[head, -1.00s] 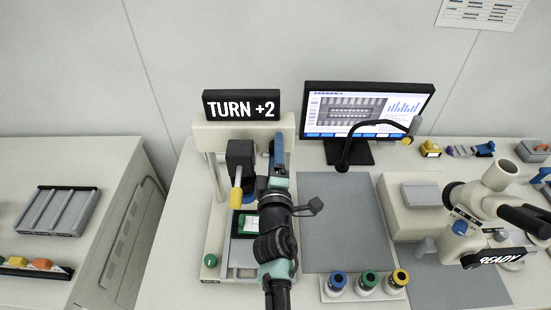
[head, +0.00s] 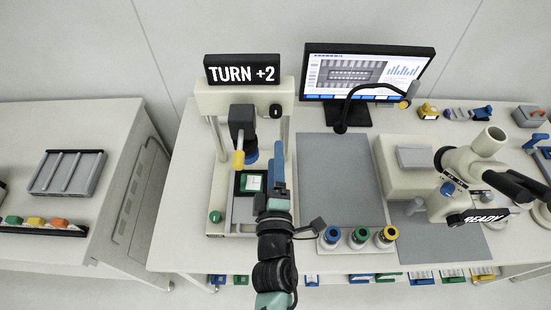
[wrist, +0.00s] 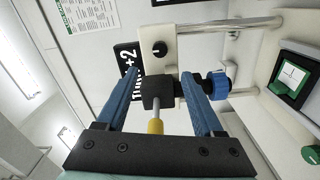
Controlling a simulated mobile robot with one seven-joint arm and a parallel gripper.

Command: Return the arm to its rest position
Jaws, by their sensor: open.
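My gripper (head: 277,165) is open, its blue fingers in front of the right side of the bonder (head: 245,100) in the head view. In the wrist view my gripper (wrist: 158,85) shows two blue fingers spread wide with nothing held. The bonder's black head block (wrist: 158,93) and yellow-tipped rod (wrist: 155,126) show in the gap between the fingers, apparently beyond them. In the head view my dark arm comes up from the bottom edge and hides part of the bonder's base. A green-framed piece (head: 252,183) lies on the bonder's stage, just left of the fingers.
A monitor (head: 365,70) with a lamp arm stands behind. A grey mat (head: 340,190) is bare right of the bonder. Three capped jars (head: 358,238) stand near the front edge. A microscope (head: 470,165) is farther right. A gap separates the left bench (head: 60,125).

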